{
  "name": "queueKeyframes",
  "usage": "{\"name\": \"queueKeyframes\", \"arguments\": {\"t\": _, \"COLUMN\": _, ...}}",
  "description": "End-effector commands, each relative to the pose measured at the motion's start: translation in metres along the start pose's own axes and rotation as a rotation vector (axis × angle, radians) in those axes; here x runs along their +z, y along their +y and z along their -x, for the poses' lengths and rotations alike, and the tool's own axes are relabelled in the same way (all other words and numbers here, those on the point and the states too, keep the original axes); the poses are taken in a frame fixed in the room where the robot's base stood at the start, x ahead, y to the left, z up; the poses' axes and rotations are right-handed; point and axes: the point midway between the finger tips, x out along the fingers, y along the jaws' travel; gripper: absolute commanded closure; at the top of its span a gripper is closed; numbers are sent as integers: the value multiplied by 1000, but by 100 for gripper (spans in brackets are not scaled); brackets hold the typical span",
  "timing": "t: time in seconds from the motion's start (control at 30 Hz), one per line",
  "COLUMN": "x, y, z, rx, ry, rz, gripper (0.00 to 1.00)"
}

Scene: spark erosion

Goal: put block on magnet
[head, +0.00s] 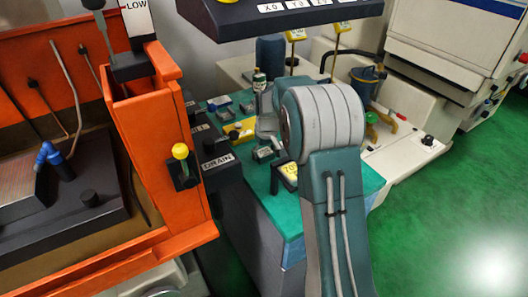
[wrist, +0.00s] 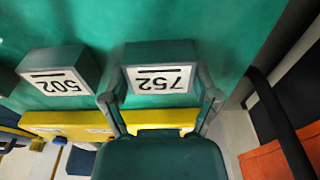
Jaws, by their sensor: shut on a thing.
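In the wrist view, a grey-green block labelled 752 (wrist: 162,54) sits between the two fingers of my gripper (wrist: 160,96). The fingers are shut on its sides, and the green bench top shows around it. I cannot tell if it is clear of the bench. In the head view my arm hides most of my gripper and the held block. No part is marked as a magnet; a dark flat plate (head: 75,225) lies in the orange tank at the left, and I cannot tell if it is the magnet.
A block labelled 502 (wrist: 58,80) stands left of the held one, and a yellow bar (wrist: 60,121) lies close by. The green bench (head: 250,203) carries several small items. The orange tank wall (head: 155,150) rises left of the bench, with a DRAIN box (head: 222,180) beside it.

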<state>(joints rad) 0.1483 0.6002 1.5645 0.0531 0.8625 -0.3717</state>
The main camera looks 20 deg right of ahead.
Motion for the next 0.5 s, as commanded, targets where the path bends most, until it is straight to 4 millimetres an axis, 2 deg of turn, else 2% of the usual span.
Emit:
{"name": "queueKeyframes", "arguments": {"t": 0.23, "x": 0, "y": 0, "z": 0, "rx": 1, "ry": 2, "rz": 0, "gripper": 83}}
{"name": "queueKeyframes", "arguments": {"t": 0.27, "x": 0, "y": 0, "z": -1, "rx": 0, "ry": 1, "rz": 0, "gripper": 13}}
{"name": "queueKeyframes", "arguments": {"t": 0.3, "x": 0, "y": 0, "z": -1, "rx": 0, "ry": 1, "rz": 0, "gripper": 0}}
{"name": "queueKeyframes", "arguments": {"t": 0.5, "x": 0, "y": 0, "z": -1, "rx": 0, "ry": 1, "rz": 0, "gripper": 0}}
